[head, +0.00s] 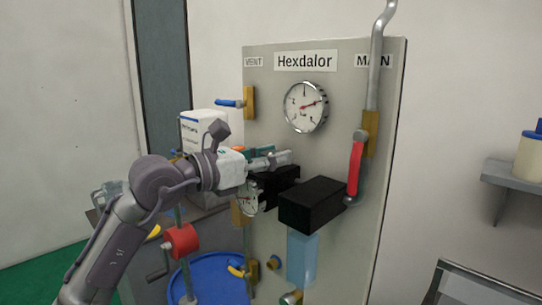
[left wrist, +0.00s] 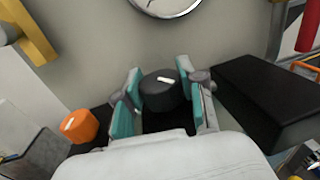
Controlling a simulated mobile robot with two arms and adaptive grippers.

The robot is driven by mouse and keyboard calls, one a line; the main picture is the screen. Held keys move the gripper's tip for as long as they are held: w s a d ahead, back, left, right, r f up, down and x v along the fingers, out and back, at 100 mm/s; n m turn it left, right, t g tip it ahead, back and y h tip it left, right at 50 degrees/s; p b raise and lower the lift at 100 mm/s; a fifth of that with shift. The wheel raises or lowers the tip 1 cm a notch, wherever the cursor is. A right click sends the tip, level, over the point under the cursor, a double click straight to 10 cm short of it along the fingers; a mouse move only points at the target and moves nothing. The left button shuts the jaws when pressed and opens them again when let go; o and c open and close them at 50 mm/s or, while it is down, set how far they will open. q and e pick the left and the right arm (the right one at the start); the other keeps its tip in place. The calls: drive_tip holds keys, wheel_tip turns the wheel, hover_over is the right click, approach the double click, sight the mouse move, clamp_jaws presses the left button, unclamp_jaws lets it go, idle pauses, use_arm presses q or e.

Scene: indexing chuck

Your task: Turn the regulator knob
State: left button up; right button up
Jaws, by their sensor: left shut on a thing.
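The regulator knob (left wrist: 167,88) is black and round with a white mark on its face. In the left wrist view it sits between the teal-padded fingers of my left gripper (left wrist: 160,98), which is shut on it. In the head view my left gripper (head: 272,161) reaches the panel below the gauge, and I cannot make out the knob there. The round gauge (head: 306,107) above has a red needle pointing right. Only its lower rim (left wrist: 166,8) shows in the left wrist view. My right gripper is not in view.
The grey panel (head: 270,65) reads "Hexdalor". A black box (head: 313,205) juts out right of my left gripper. A red-handled valve (head: 355,168) is on the pipe at right, and a blue-handled valve (head: 230,103) at upper left. A blue barrel (head: 215,275) stands below.

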use_arm(q)
drive_tip(key=shift+d+f+n+t+y+b, duration=0.1)
drive_tip(key=shift+f+n+t+y+b, duration=0.05)
drive_tip(key=shift+n+t+y+b, duration=0.5)
drive_tip(key=n+t+y+b, duration=0.2)
drive_tip(key=b, duration=0.1)
drive_tip(key=shift+f, duration=0.15)
drive_tip(key=shift+n+t+y+b, duration=0.35)
drive_tip(key=shift+t+y, duration=0.2)
drive_tip(key=shift+r, duration=0.25)
drive_tip(key=o, duration=1.2)
drive_tip(key=shift+c, duration=0.2)
drive_tip(key=v, duration=1.2)
